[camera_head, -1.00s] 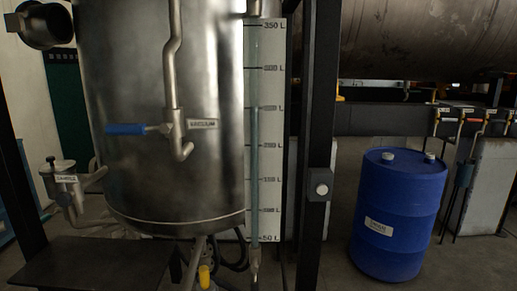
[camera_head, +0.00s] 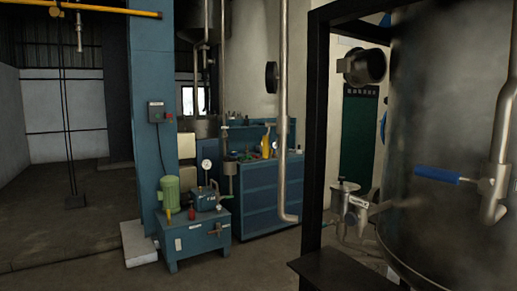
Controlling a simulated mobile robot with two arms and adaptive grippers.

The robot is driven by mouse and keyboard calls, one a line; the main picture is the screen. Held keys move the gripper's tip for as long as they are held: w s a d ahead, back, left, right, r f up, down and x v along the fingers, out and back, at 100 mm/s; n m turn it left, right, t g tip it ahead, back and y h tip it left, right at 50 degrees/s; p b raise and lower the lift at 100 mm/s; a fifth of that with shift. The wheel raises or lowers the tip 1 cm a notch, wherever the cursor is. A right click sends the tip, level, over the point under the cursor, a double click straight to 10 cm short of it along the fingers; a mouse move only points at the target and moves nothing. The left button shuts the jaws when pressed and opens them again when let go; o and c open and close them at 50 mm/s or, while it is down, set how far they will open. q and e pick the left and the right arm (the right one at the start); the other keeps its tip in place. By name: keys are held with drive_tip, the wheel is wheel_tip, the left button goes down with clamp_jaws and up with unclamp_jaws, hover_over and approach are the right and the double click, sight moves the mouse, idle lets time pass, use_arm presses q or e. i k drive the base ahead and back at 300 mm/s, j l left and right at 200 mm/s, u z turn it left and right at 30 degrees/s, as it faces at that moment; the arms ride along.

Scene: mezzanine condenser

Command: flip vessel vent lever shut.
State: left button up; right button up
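The steel vessel (camera_head: 435,120) fills the right side of the view, cut off by the right edge. A lever with a blue handle (camera_head: 437,174) lies about level on its front, pointing left from a valve on a steel pipe (camera_head: 497,160). I cannot tell from the view whether this is the vent lever, and no label beside it shows. A small steel fitting (camera_head: 348,200) stands at the vessel's lower left. Neither of my grippers is in view.
A black frame post (camera_head: 316,140) and dark plate (camera_head: 335,272) stand before the vessel. Left are a blue pump stand (camera_head: 195,237) with a green motor (camera_head: 170,189), a blue cabinet (camera_head: 265,203), a hanging pipe (camera_head: 283,120) and a blue column (camera_head: 152,80). Floor at far left is mostly open.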

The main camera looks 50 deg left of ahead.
sight(266, 138)
drive_tip(key=u, duration=1.65)
drive_tip(key=i, duration=0.1)
